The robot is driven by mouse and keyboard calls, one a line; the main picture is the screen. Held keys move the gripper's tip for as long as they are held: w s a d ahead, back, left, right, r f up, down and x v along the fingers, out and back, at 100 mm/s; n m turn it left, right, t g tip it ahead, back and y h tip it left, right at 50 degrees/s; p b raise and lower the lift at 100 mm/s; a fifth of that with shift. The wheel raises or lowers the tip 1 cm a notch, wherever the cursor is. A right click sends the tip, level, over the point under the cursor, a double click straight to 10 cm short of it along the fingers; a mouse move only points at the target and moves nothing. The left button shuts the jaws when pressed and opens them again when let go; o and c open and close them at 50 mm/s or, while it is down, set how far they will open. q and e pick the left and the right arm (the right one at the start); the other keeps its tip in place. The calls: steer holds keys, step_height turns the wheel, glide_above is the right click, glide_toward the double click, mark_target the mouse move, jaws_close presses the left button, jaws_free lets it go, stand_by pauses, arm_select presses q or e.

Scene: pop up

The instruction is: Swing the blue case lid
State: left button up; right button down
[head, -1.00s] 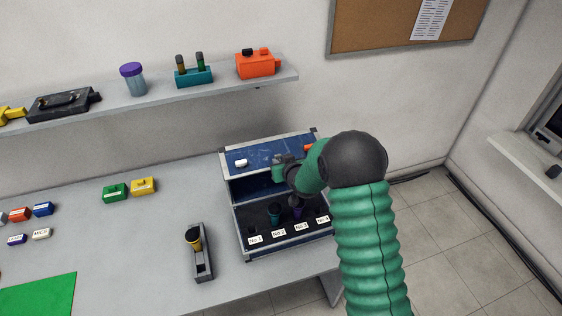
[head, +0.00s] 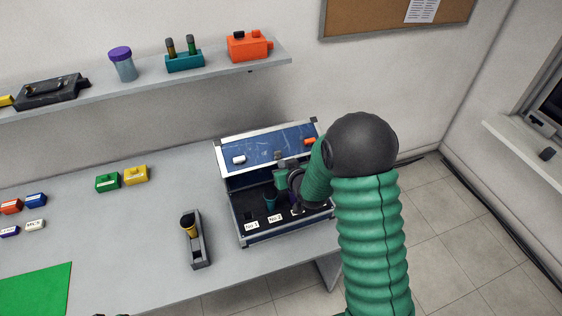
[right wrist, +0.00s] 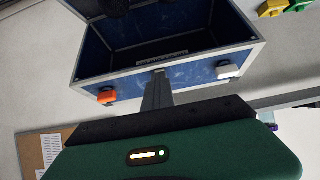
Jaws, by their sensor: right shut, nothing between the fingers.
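The blue case (head: 285,232) stands open on the table, with silver edges and a dark insert holding bottles beside numbered labels. Its blue lid (head: 270,150) is tilted over the back part of the case, with a white latch (head: 239,159) and an orange latch (head: 309,141). My right gripper (head: 281,168) is shut and empty, at the lid's lower edge above the insert. In the right wrist view its fingertips (right wrist: 159,76) overlap the latch panel, between the orange latch (right wrist: 107,96) and white latch (right wrist: 228,71); contact is unclear. My arm hides the case's right side.
A grey holder with a yellow-and-black item (head: 195,240) stands left of the case. Green (head: 107,182) and yellow (head: 136,175) blocks lie farther left. A shelf (head: 150,90) with several items hangs above. The table between holder and blocks is clear.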

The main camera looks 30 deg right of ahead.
steer(key=shift+w+f, duration=0.1)
steer(key=s+a+f+b, duration=0.1)
steer(key=s+f+b, duration=0.2)
steer(key=s, duration=0.3)
steer(key=shift+s+a+f+b, duration=0.2)
steer(key=shift+s+a+b, duration=0.05)
steer(key=shift+s+b, duration=0.1)
stand_by(0.4)
steer(key=c, duration=1.7)
jaws_free()
